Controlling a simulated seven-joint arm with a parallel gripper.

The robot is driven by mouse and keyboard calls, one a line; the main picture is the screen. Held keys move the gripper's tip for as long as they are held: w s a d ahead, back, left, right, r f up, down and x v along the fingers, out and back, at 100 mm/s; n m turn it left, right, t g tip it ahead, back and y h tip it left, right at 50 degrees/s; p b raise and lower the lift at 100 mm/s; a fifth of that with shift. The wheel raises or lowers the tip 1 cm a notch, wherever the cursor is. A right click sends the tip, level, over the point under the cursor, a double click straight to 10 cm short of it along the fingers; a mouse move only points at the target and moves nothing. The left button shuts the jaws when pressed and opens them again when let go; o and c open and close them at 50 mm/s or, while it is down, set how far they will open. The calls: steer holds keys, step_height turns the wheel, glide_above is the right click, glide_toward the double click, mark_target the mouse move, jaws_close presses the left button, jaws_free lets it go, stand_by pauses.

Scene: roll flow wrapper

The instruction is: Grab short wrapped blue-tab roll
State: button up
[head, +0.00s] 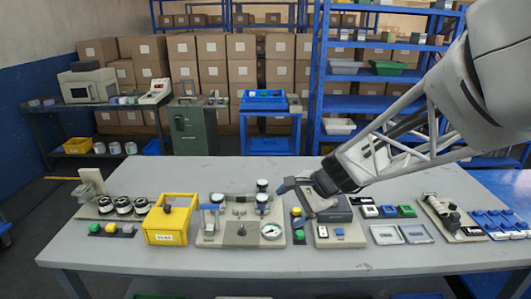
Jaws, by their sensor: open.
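My gripper (300,197) is over the middle of the grey table, with its fingers spread apart and nothing visible between them. It is beside a dark grey box-shaped unit (336,213) on a beige base. Small blocks lie to its right: a white-topped one (369,211), a blue one (388,211) and a green one (407,210). A small dark and yellow item (297,213) stands just below the fingers. I cannot tell which thing is the short wrapped blue-tab roll; the items are too small.
A yellow bin (170,220) and black-and-white cylinders (123,205) stand at left. A beige fixture with a gauge (271,231) is left of the gripper. The front table strip is clear.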

steer(key=w+a+f+m+t+y, duration=0.1)
steer(key=w+f+m, duration=0.3)
steer(key=w, duration=0.4)
steer(key=w+a+f+m+t+y, duration=0.2)
steer(key=w+f+m, duration=0.2)
steer(key=w, duration=0.4)
steer(key=m+t, duration=0.3)
steer(key=m, duration=0.4)
glide_toward(260, 197)
steer(key=shift+a+r, duration=0.1)
steer(key=shift+a, duration=0.3)
steer(key=shift+w+a, duration=0.1)
steer(key=shift+x, duration=1.2)
steer(key=shift+f+x, duration=0.1)
steer(key=shift+x, duration=1.2)
steer(key=shift+f+x, duration=0.15)
steer(key=shift+x, duration=1.15)
